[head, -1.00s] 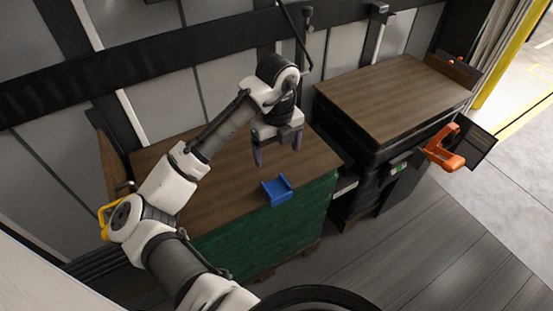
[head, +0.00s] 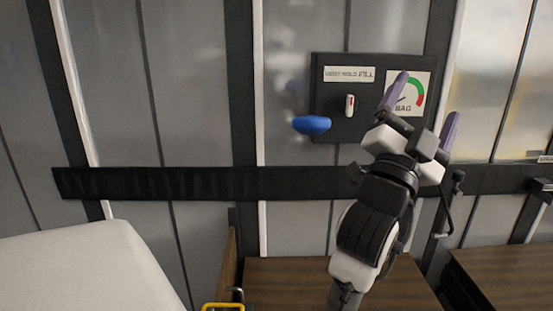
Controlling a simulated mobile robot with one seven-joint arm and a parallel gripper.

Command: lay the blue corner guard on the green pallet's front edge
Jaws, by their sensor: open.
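My gripper (head: 427,106) is raised and points up in front of the wall panel, its two purple fingers apart with nothing seen between them. The brown top (head: 285,279) of the green-sided pallet load shows at the bottom of the view, partly behind my arm. Its green sides and front edge are out of view. The blue corner guard is not seen there now; a second ago it lay at the load's front edge.
A black rail (head: 150,184) crosses the wall. Another brown top (head: 500,275) is at lower right.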

